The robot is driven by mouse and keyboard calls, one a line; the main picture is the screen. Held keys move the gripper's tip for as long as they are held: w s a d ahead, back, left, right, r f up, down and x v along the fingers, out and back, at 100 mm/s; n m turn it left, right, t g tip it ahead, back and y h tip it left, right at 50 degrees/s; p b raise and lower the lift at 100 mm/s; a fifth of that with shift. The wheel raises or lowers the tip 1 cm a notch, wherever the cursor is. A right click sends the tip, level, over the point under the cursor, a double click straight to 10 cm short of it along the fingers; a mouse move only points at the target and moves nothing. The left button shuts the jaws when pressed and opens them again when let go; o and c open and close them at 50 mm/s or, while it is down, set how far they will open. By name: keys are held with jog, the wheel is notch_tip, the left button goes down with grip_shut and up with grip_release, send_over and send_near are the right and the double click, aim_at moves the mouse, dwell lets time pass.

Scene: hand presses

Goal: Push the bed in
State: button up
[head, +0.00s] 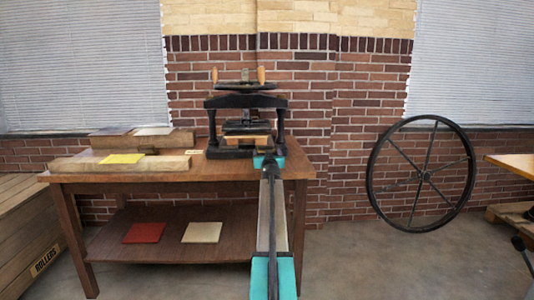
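A black hand press (245,103) stands on the wooden table (225,171), with a dark top plate and two upright wooden-tipped handles. Its bed (247,139), with a light wooden front edge, shows low between the two black posts. How far it sticks out is hard to tell. My arm reaches straight forward from the bottom of the head view. My gripper (268,161) is at its far end, in front of the press's right foot and just below and right of the bed. Its fingers are too small and partly hidden to read, and contact with the bed cannot be told.
Wooden boards (120,160) with a yellow sheet (122,158) lie left of the press. A red sheet (144,233) and a cream sheet (202,232) lie on the lower shelf. A large spoked wheel (421,174) stands at right. Floor between table and wheel is clear.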

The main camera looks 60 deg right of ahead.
jog(key=p+v, duration=0.1)
jog(key=v, duration=1)
jog(key=shift+s+a, duration=0.2)
jog(key=shift+s, duration=0.05)
jog(key=shift+s+r, duration=0.1)
dwell(0.6)
